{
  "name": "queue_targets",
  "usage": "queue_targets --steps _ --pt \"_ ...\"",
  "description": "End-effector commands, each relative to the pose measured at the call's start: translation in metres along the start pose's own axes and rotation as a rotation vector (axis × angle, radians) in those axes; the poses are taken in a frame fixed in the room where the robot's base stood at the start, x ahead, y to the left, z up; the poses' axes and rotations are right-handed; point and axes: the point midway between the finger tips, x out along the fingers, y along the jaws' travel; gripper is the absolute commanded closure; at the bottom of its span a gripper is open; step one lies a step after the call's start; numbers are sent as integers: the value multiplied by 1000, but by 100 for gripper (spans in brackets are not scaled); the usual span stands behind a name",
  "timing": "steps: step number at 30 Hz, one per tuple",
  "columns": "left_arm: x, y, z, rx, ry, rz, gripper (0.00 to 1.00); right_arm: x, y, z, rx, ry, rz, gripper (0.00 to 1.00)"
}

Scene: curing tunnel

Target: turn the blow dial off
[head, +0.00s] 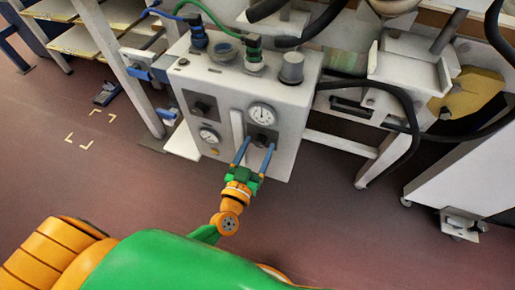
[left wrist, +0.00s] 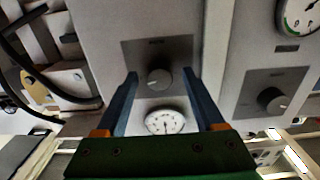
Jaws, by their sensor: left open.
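The grey control box (head: 225,83) carries two dark square plates, each with a round knob and a gauge close by. My left gripper (head: 260,143) is open in front of the box's right-hand knob (left wrist: 158,79), just below a gauge (head: 262,115). In the left wrist view, which looks upside down, this knob sits between the two blue fingers with a gap on each side. A small light mark shows on the knob. The other knob (head: 202,107) also shows in the left wrist view (left wrist: 271,100). The labels are too small to read, so I cannot tell which is blow. My right gripper is out of view.
A raised vertical strip (head: 237,128) stands between the two plates. A grey cylinder (head: 291,67) and blue and green cable plugs stand on the box top. Black hoses (head: 410,135) hang to the right. The floor (head: 130,190) in front at left is clear.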

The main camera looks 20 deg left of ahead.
Motion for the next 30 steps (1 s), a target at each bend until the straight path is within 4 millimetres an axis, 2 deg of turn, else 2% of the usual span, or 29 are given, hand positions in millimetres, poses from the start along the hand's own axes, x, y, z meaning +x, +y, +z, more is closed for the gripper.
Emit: queue_targets --steps 2,3,9,10,11,20,30 --pt "0 0 0 0 0 0 30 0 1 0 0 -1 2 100" --pt "0 0 0 0 0 0 35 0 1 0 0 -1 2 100" --pt "0 0 0 0 -1 0 89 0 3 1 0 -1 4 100" --pt "0 0 0 0 -1 0 97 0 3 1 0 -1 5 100" --pt "-1 0 0 0 -1 0 100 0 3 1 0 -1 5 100" --pt "-1 0 0 -32 -1 0 100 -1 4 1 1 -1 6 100" --pt "-1 1 1 -259 -4 0 100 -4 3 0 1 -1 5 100"
